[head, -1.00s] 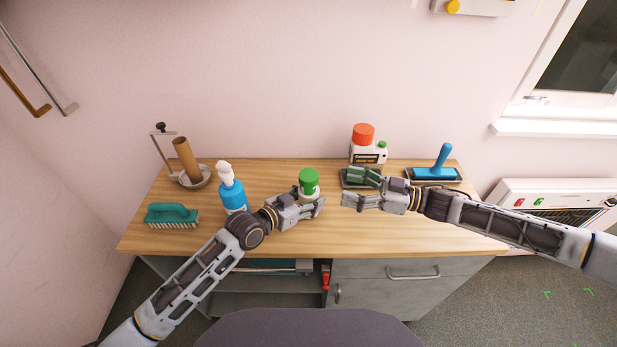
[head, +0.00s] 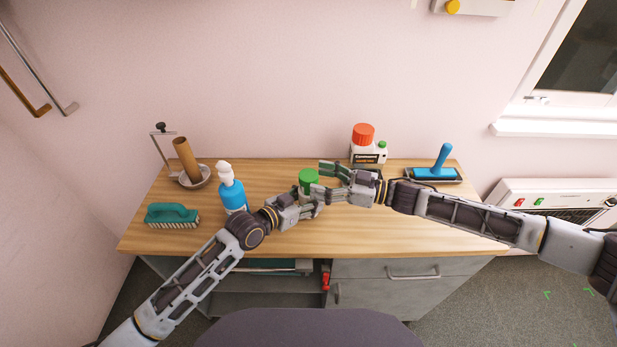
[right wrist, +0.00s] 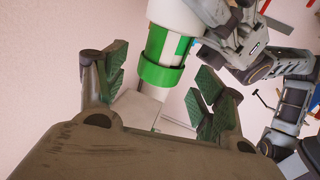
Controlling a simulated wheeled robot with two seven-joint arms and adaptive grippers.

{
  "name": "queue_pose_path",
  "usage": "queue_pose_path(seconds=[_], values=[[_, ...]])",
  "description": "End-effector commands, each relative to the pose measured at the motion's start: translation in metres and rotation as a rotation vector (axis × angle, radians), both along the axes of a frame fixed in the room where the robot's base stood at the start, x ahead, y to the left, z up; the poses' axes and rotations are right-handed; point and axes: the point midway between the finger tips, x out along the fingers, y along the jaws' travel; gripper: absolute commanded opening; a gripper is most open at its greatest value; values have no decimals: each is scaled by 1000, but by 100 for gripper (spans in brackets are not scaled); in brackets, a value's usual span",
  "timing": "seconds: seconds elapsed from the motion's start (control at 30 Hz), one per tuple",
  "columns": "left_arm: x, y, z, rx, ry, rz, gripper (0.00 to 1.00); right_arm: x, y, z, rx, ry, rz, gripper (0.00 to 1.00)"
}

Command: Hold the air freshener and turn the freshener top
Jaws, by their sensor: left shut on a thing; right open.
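The air freshener, with a green top (head: 308,178) and a white body, stands upright near the middle of the wooden table. My left gripper (head: 311,208) is shut on its body from the front left. My right gripper (head: 322,181) is open, with its fingers reaching in from the right beside the green top. In the right wrist view the freshener (right wrist: 161,75) shows as white and green, between and beyond the green-padded fingers of my right gripper (right wrist: 162,92). I cannot tell whether either finger touches it. Much of the body is hidden by the grippers.
A blue pump bottle (head: 232,194) stands close left of my left gripper. A teal brush (head: 172,215) and a brown roll in a bowl (head: 186,160) are farther left. The table's front right is clear.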

Motion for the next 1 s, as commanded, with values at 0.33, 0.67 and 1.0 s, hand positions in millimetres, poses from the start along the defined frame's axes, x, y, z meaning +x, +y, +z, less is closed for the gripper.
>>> queue_pose_path(seconds=[0.33,0.67,1.0], values=[[0,0,0,0,0,0,24,8,29,0,0,1,2,69],[0,0,0,0,0,0,24,10,38,0,0,1,1,69],[0,0,0,0,0,0,24,10,37,0,0,1,1,51]])
